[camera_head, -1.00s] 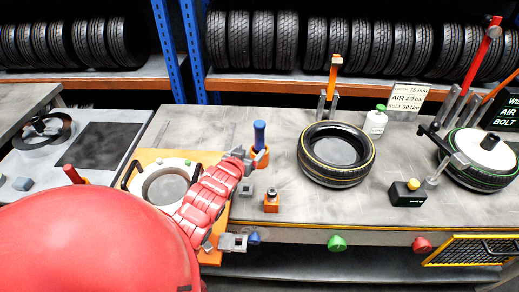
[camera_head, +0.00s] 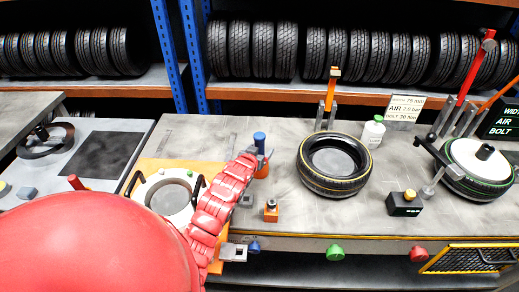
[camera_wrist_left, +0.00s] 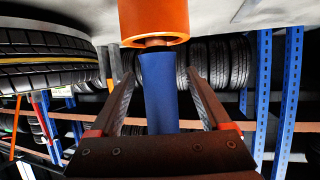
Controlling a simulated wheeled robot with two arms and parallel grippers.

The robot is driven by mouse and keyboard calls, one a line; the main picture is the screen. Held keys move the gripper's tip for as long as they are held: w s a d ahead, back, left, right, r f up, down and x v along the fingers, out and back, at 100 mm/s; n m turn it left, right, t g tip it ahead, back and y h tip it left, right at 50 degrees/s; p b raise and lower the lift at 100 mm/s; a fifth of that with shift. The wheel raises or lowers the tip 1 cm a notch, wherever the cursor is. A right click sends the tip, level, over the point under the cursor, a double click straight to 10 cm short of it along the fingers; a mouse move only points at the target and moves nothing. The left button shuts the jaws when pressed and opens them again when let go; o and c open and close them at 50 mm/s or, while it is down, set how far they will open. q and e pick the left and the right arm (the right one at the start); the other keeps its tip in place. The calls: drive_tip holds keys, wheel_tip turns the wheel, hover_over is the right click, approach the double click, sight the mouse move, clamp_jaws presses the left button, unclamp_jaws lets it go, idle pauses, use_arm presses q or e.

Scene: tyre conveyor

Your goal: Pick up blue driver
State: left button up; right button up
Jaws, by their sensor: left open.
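The blue driver (camera_head: 259,138) stands upright in its orange holder (camera_head: 264,165) on the workbench, right of the white ring fixture. My left gripper (camera_head: 251,161) is beside the driver, and my red arm hides part of it and the holder's left side. In the left wrist view, which shows the scene upside down, the blue driver (camera_wrist_left: 158,95) lies between the two open fingers of my left gripper (camera_wrist_left: 160,76). A gap shows on each side of the handle. The orange holder (camera_wrist_left: 153,20) is just beyond the fingertips. My right gripper is not in view.
A tyre (camera_head: 334,165) lies right of the holder. A small orange block (camera_head: 271,211) stands in front of it. The white ring fixture (camera_head: 167,196) is to the left. A white bottle (camera_head: 373,131) and a wheel (camera_head: 480,165) are farther right. Tyre racks stand behind.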

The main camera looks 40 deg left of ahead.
use_arm(q)
drive_tip(key=shift+x, duration=1.2)
clamp_jaws()
